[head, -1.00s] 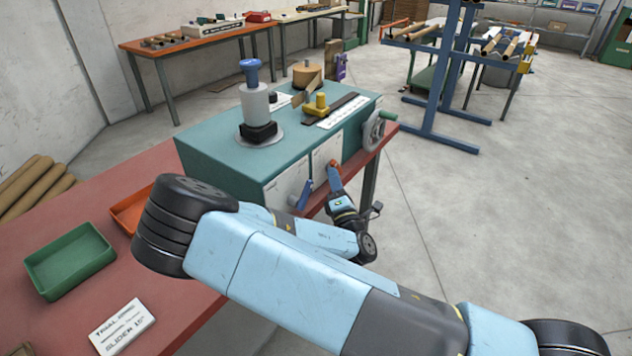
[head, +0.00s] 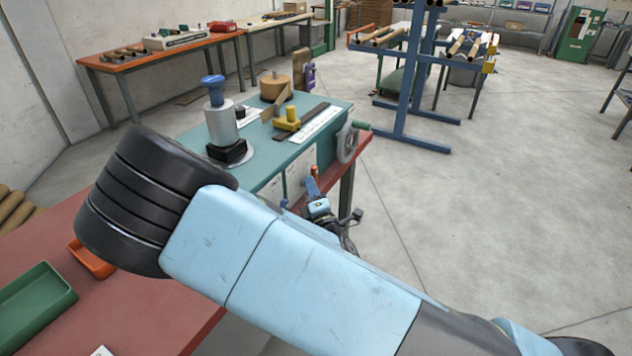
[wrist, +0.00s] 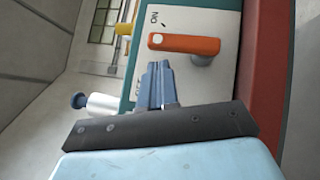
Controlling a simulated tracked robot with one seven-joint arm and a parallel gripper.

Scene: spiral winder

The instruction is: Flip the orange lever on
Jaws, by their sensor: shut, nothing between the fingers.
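The orange lever (wrist: 185,43) sits on the pale front panel of the teal winder. Its handle points left in the wrist view, which is towards the machine's top, and its free end lies close to a printed ON mark (wrist: 153,18). A second mark by the fingers is mostly hidden. My gripper (wrist: 158,66) is shut and empty, its fingertips just below the handle in the wrist view; I cannot tell whether they touch it. In the head view the lever (head: 313,182) shows just above my wrist, which hides part of the panel.
A green tray (head: 38,300) lies on the red bench.

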